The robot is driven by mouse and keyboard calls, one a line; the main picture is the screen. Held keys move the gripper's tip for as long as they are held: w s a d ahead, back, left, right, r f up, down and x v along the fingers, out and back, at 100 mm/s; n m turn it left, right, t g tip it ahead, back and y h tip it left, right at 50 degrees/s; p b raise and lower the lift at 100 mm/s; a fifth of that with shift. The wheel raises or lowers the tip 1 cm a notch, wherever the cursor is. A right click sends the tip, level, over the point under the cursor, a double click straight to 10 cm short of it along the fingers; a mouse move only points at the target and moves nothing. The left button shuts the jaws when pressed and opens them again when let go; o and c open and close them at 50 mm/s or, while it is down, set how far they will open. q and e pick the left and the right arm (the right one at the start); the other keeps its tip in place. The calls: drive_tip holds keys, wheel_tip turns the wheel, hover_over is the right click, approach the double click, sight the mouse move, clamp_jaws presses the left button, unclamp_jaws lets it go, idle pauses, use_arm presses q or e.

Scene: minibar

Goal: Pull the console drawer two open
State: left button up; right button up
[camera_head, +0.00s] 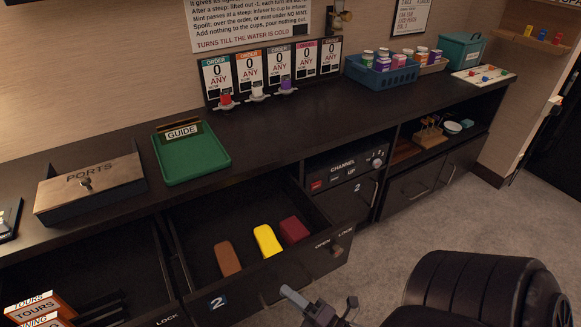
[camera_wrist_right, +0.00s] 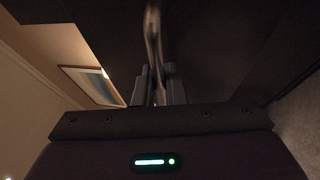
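Console drawer two (camera_head: 218,300), marked with a blue "2", stands pulled out of the console, its inside showing. A brown block (camera_head: 228,258), a yellow block (camera_head: 267,241) and a dark red block (camera_head: 294,230) lie in it. My right gripper (camera_head: 288,292) is at the drawer front, at the bottom of the head view. In the right wrist view, the handle bar (camera_wrist_right: 153,35) runs between the fingers of my right gripper (camera_wrist_right: 158,85), which look closed on it. The handle is partly hidden by the fingers. My left gripper is out of view.
On the counter are a wooden PORTS box (camera_head: 88,185), a green GUIDE tray (camera_head: 193,157) and a blue basket (camera_head: 382,75). An open compartment with TOURS cards (camera_head: 38,305) is left of the drawer. Carpet (camera_head: 440,225) lies clear between.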

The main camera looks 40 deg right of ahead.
drive_tip(key=o, duration=0.4)
drive_tip(key=shift+o, duration=0.2)
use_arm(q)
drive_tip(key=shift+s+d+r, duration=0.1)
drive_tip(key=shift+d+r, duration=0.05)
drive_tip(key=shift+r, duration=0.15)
use_arm(e)
drive_tip(key=v, duration=0.8)
drive_tip(key=shift+w, duration=0.1)
